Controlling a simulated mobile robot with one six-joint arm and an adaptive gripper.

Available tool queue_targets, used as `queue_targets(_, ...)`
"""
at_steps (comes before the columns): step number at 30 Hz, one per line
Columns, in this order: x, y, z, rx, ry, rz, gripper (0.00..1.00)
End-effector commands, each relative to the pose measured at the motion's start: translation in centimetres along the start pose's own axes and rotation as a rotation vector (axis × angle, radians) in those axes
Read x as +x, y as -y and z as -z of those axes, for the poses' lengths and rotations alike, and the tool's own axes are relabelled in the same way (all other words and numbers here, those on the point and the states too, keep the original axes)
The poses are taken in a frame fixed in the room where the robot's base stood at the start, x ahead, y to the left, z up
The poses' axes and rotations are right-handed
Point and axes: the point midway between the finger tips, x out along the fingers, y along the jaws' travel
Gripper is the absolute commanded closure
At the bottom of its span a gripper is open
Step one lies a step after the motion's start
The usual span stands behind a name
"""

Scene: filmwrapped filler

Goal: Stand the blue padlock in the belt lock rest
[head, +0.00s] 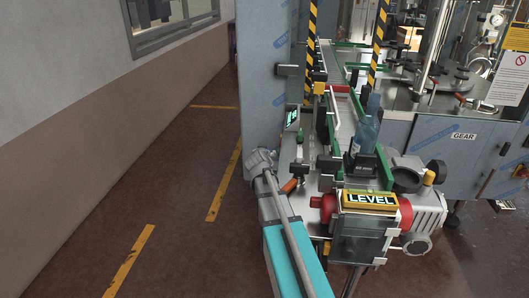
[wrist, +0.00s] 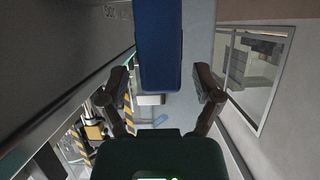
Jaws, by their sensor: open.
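In the wrist view my gripper (wrist: 160,78) is open, its two dark fingers wide apart. A plain blue block-like shape (wrist: 160,40) reaches down from the top edge to between the fingers, with a gap on each side. It may be the blue padlock, but no shackle shows and I cannot tell for sure. In the head view my gripper is not visible; my arm runs up to the left side of the machine. No padlock can be made out there, and I cannot pick out the belt lock rest.
Striped posts (head: 311,45) and a tall steel panel (head: 264,75) stand close by. The floor (head: 180,230) at left is free.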

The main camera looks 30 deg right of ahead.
Motion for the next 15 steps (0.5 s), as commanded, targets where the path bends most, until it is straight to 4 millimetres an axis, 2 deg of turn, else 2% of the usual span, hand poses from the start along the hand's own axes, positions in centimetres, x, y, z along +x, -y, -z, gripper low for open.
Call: queue_targets(15,-1.5,0.0,4.0,0.002,-0.003,0.001,0.18)
